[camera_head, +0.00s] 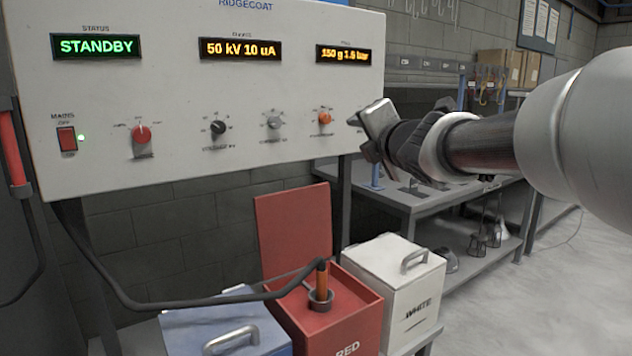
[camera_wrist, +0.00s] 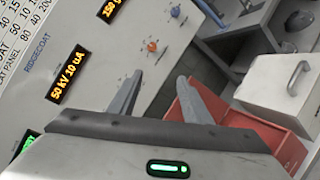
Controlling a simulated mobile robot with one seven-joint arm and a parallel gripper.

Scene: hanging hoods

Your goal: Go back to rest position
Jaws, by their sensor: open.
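My gripper (camera_head: 366,126) is at the right edge of the grey RIDGECOAT control panel (camera_head: 200,100), near the orange knob (camera_head: 324,117). In the head view I cannot tell whether it touches the panel. In the wrist view my gripper (camera_wrist: 158,92) has its two fingers apart with nothing between them. The panel's displays read STANDBY, 50 kV 10 uA and 150 g 1.5 bar.
Below the panel stand a blue box (camera_head: 190,335), a red box (camera_head: 345,318) with its lid up and a hose end inside, and a shut white box (camera_head: 393,285). A black hose (camera_head: 170,302) loops in front. A grey workbench (camera_head: 420,200) stands behind; the right floor is clear.

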